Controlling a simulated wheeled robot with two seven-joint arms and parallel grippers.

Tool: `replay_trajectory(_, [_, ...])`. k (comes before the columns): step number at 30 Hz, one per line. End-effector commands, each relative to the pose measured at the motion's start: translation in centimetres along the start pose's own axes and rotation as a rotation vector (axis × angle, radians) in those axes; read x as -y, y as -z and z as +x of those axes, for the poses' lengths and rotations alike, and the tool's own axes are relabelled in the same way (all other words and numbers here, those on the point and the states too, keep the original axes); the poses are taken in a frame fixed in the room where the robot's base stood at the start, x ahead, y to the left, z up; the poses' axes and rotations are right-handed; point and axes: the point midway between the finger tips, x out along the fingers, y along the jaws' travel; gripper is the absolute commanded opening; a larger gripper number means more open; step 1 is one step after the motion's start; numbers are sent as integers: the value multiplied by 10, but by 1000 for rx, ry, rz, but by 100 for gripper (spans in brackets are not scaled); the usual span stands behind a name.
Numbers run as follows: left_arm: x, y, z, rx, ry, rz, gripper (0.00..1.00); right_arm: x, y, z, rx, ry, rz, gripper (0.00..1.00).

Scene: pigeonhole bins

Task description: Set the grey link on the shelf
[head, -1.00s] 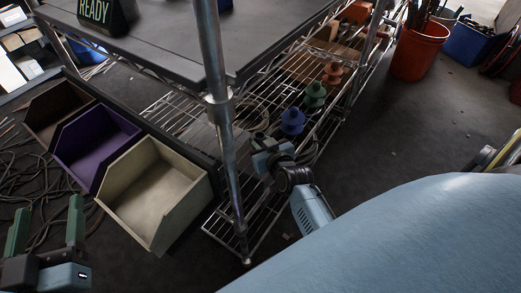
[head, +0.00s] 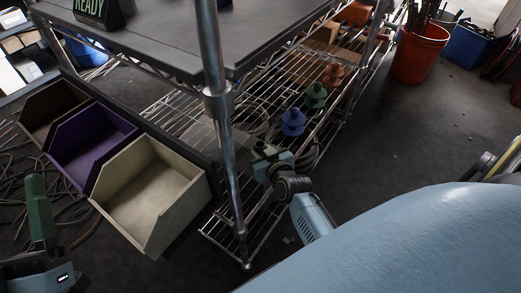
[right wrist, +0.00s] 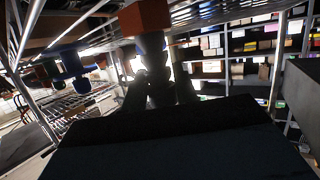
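The grey link (right wrist: 155,72) shows as a dark, stepped, spool-like shape between the fingers of my right gripper (right wrist: 160,95) in the right wrist view. The gripper appears shut on it, though deep shade blurs the contact. In the head view my right gripper (head: 264,160) is beside the metal post, over the near part of the wire shelf (head: 225,215). A dark end of the link (head: 259,147) shows at its tip.
Blue (head: 293,122), green (head: 316,96) and orange (head: 333,73) spool-like pieces stand in a row on the wire shelf. The metal post (head: 222,130) and the grey tabletop (head: 180,40) are obstacles. Brown, purple and cream bins (head: 150,205) are at left.

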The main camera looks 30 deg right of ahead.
Motion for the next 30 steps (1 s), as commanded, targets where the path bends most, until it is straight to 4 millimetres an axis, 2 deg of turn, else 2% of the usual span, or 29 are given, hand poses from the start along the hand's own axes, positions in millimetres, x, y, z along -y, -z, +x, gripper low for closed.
replay_trajectory(1, [0, 0, 0, 1, 0, 0, 65, 0, 0, 0, 0, 0, 0, 36])
replay_trajectory(4, [0, 0, 0, 2, 0, 0, 65, 0, 0, 0, 0, 0, 0, 47])
replay_trajectory(16, [0, -3, 1, 32, 1, 0, 65, 0, 4, -4, 2, 0, 0, 47])
replay_trajectory(23, [5, -30, -2, 232, 12, 9, 65, 0, 5, -26, 2, 0, -2, 47])
replay_trajectory(30, [13, -67, -19, 489, 30, 19, 65, 0, 4, -51, 2, 0, -1, 47])
